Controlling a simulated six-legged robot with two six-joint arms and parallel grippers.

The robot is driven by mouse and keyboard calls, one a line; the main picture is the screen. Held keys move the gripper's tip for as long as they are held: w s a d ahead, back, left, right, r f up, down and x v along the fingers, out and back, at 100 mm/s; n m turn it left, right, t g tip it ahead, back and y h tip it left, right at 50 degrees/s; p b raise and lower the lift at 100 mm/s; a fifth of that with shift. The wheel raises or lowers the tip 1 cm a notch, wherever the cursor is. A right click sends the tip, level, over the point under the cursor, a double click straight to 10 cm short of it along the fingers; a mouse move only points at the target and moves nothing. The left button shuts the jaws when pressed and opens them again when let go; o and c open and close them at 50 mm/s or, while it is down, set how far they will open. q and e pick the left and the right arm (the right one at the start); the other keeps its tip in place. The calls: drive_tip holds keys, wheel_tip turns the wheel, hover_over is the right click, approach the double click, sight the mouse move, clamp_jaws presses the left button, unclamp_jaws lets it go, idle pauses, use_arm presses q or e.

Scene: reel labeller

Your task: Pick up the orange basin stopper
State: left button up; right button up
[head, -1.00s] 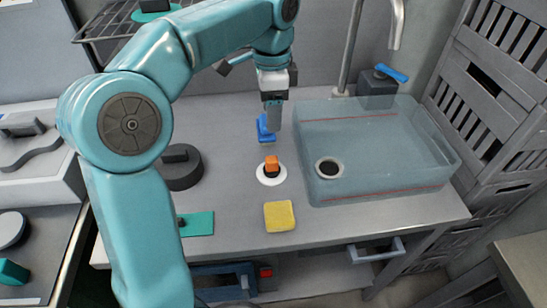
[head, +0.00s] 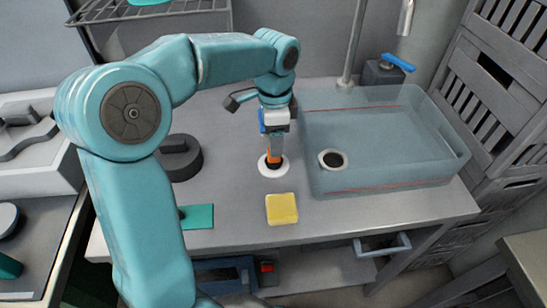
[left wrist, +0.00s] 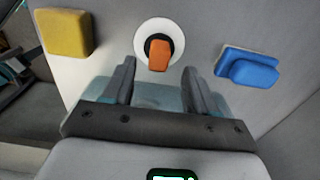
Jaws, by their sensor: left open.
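The orange basin stopper (head: 273,157) stands on a white ring on the grey counter, left of the clear basin. In the left wrist view the stopper (left wrist: 159,55) shows at the upper middle, with a black base inside the white ring (left wrist: 177,31). My left gripper (head: 275,148) is right above the stopper in the head view. In the left wrist view the open left gripper (left wrist: 157,78) has its two fingers apart, one to each side of the stopper's line. I cannot tell how deep the fingers reach. My right gripper is not in view.
A yellow sponge (head: 282,208) lies in front of the stopper. A blue-handled thing (left wrist: 249,67) lies close behind it. The clear basin (head: 400,177) with a drain hole is to the right. A dark round object (head: 181,160) and a teal piece (head: 199,216) are to the left.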

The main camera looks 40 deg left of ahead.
use_arm(q)
wheel_tip(320, 180, down, 5)
drive_tip(key=shift+r, duration=0.1)
drive_tip(key=shift+d, duration=0.1)
drive_tip(key=shift+c, duration=0.3)
drive_tip(key=c, duration=1)
drive_tip(key=shift+r, duration=0.1)
